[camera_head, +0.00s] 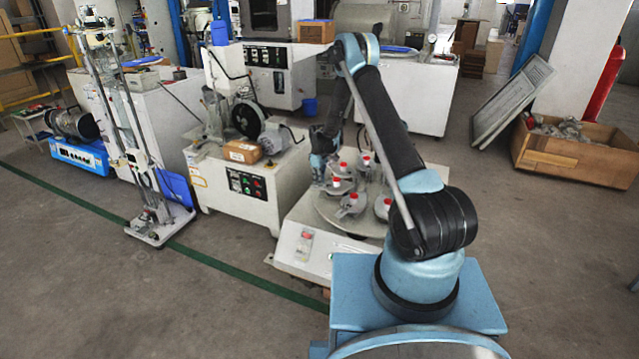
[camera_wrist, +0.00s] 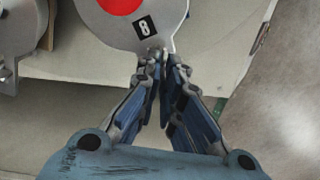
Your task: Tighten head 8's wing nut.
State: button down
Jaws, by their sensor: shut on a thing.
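Head 8 shows in the wrist view as a pale metal plate (camera_wrist: 118,34) with a black "8" label (camera_wrist: 144,26) and part of a red knob (camera_wrist: 120,3) at the top edge. A small metal wing nut (camera_wrist: 157,52) sits at the plate's near edge. My gripper (camera_wrist: 163,62) has its two fingertips closed in on the nut, which they partly hide. In the head view my gripper (camera_head: 320,162) is low at the left side of the round turntable (camera_head: 325,207), which bears several grey heads with red knobs (camera_head: 341,167).
Another metal head (camera_wrist: 18,35) is at the left of the wrist view. The white machine base (camera_head: 308,250) stands under the turntable. A neighbouring machine with a control panel (camera_head: 246,185) and a cardboard box (camera_head: 243,151) is close on the left. Open floor (camera_head: 540,230) lies to the right.

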jog(key=m, duration=0.5)
jog(key=shift+w+d+m, duration=0.1)
jog(key=shift+w+m, duration=0.05)
jog(key=shift+m, duration=0.25)
jog(key=shift+d+m, duration=0.1)
jog(key=shift+m, duration=2.4)
jog(key=c, duration=1.8)
grip_release()
jog(key=shift+o, duration=0.2)
jog(key=shift+r, duration=0.1)
